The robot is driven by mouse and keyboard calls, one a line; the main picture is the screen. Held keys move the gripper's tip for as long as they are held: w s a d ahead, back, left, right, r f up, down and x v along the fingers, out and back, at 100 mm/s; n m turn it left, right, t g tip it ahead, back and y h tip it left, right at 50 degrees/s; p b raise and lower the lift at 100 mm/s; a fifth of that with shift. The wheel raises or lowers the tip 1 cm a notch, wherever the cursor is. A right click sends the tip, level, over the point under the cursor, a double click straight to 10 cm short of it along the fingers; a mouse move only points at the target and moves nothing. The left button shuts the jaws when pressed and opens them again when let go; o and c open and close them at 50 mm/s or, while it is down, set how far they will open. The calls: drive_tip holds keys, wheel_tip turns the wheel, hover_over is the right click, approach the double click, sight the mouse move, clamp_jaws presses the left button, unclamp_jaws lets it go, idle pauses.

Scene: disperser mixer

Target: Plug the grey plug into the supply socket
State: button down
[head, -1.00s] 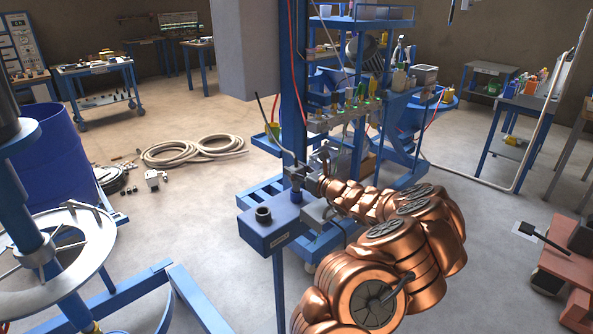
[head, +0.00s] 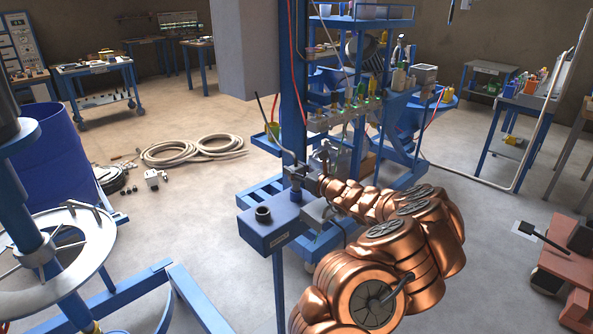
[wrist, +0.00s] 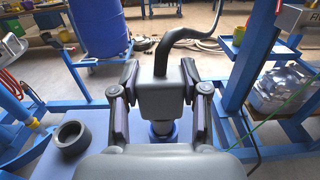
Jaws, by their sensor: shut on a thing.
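The grey plug (wrist: 162,98) is upright between the fingers of my gripper (wrist: 160,108) in the wrist view, with a dark cable rising from its top. My gripper (head: 308,182) is shut on it; the plug (head: 297,177) looks small in the head view. The plug's narrower lower end meets a blue round socket (wrist: 160,136) on top of the blue box; in the head view this socket (head: 296,196) is directly under the plug. How deep the plug sits in it is hidden. A dark ring-shaped socket (wrist: 73,137) stands open and empty to the left.
The blue box (head: 275,238) stands on a post and has a small label on its front, too small to read. A blue column (head: 291,90) and loaded shelves rise just behind. A blue drum (head: 60,160) is at the left. Coiled hose (head: 195,150) lies on the floor.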

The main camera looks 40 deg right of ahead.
sight(296, 185)
drive_tip(key=shift+f+b, duration=1)
drive_tip(key=shift+f, duration=0.05)
